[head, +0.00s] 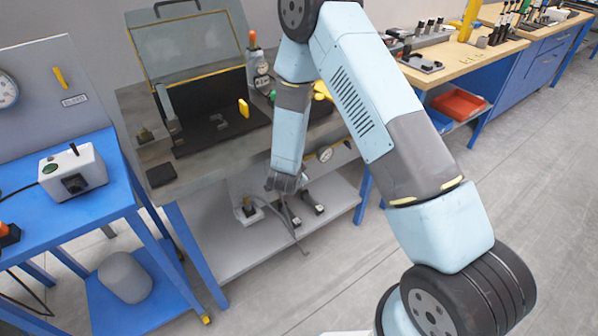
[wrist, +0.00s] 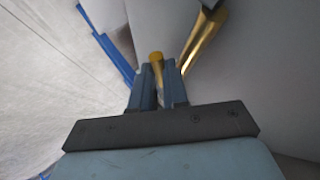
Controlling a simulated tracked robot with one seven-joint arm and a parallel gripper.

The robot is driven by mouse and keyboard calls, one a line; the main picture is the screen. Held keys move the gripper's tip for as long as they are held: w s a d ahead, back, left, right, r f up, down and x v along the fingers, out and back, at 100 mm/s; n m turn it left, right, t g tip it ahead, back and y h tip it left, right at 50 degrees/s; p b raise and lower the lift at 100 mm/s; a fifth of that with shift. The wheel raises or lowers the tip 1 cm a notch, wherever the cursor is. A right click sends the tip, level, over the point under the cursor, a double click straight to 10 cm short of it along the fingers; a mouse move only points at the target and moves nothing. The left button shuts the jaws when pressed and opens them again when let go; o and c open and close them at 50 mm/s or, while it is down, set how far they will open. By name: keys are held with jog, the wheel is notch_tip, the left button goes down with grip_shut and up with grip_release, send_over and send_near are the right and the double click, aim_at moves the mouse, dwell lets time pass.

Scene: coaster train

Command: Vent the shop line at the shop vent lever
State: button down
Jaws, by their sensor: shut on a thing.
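My gripper (head: 280,185) is low at the front of the grey workbench, just above its lower shelf. In the wrist view its two fingers (wrist: 158,88) are closed on a slim lever with a rounded yellow end (wrist: 156,57), which I take to be the shop vent lever. The yellow end sticks out between the fingertips. The fingers and arm hide the lever in the head view. A brass-coloured pipe (wrist: 203,45) runs at a slant just right of the fingers in the wrist view, apart from them.
The workbench's lower shelf (head: 225,250) holds small fittings and a hose beside my gripper. A blue table (head: 105,150) with a grey switch box (head: 75,172) stands at left. Open floor lies at right.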

jog(key=shift+w+d, duration=0.1)
jog(key=shift+d, duration=0.05)
jog(key=c, duration=1.4)
grip_release()
jog(key=v, duration=1.3)
jog(key=shift+s, duration=0.3)
jog(key=shift+o, duration=0.3)
